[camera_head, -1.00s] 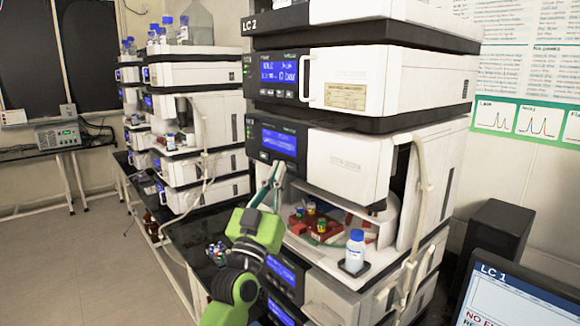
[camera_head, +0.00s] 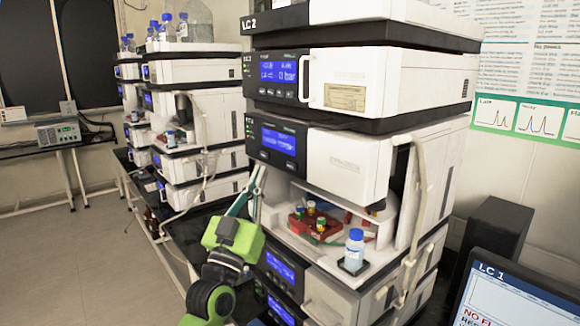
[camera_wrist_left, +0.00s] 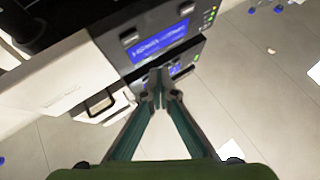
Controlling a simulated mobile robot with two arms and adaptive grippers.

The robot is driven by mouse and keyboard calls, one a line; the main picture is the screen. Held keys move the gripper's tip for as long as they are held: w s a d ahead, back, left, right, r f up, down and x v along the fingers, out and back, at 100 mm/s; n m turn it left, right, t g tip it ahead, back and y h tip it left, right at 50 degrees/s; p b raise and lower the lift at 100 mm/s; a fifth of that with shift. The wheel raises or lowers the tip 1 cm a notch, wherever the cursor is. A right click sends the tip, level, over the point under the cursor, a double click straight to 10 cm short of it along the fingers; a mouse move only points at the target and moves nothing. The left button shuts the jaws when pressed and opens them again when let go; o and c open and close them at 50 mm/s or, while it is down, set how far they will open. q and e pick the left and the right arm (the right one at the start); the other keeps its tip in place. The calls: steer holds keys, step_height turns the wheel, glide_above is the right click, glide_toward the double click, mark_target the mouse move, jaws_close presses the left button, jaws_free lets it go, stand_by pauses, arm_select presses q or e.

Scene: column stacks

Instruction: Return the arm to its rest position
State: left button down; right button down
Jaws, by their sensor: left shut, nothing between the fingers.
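My left arm comes in from the bottom left in the head view, green and grey. Its gripper (camera_head: 257,180) is shut and empty, pointing up beside the left front edge of the near instrument stack (camera_head: 345,165). In the left wrist view the gripper's fingertips (camera_wrist_left: 158,78) meet in front of a dark panel with a blue display (camera_wrist_left: 160,42). From these views I cannot tell whether the fingers touch the stack. My right gripper is not in view.
A red vial tray (camera_head: 316,226) with several vials sits in the stack's open bay. A blue-capped bottle (camera_head: 354,250) stands in a small dark holder at the bay's front. A monitor (camera_head: 515,300) is at the lower right. Open floor (camera_head: 75,255) lies to the left.

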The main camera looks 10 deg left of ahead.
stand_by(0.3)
arm_select(q)
steer(key=w+f+g+b, duration=0.1)
steer(key=w+f+g, duration=0.1)
steer(key=f, duration=0.8)
steer(key=w+f+g, duration=0.2)
steer(key=f, duration=0.7)
steer(key=s+f+g+b, duration=0.1)
steer(key=s+f+g, duration=0.25)
steer(key=f, duration=1.05)
steer(key=s+f+g+y, duration=0.15)
steer(key=s+f, duration=0.25)
steer(key=f, duration=1.1)
steer(key=s+f+g+b, duration=0.1)
steer(key=s+f+g, duration=0.2)
steer(key=f, duration=1.1)
steer(key=s+f+g+b, duration=0.1)
steer(key=s+f+g, duration=0.5)
steer(key=s+f, duration=1.7)
steer(key=s+a+f+g, duration=0.1)
steer(key=s+f+g, duration=0.2)
steer(key=s, duration=1.1)
steer(key=s+a+f+m+g+y+b, duration=0.1)
steer(key=s+f+g, duration=0.2)
steer(key=s, duration=1.2)
step_height(320, 180, down, 4)
steer(key=shift+a+r, duration=0.1)
steer(key=shift+a, duration=0.25)
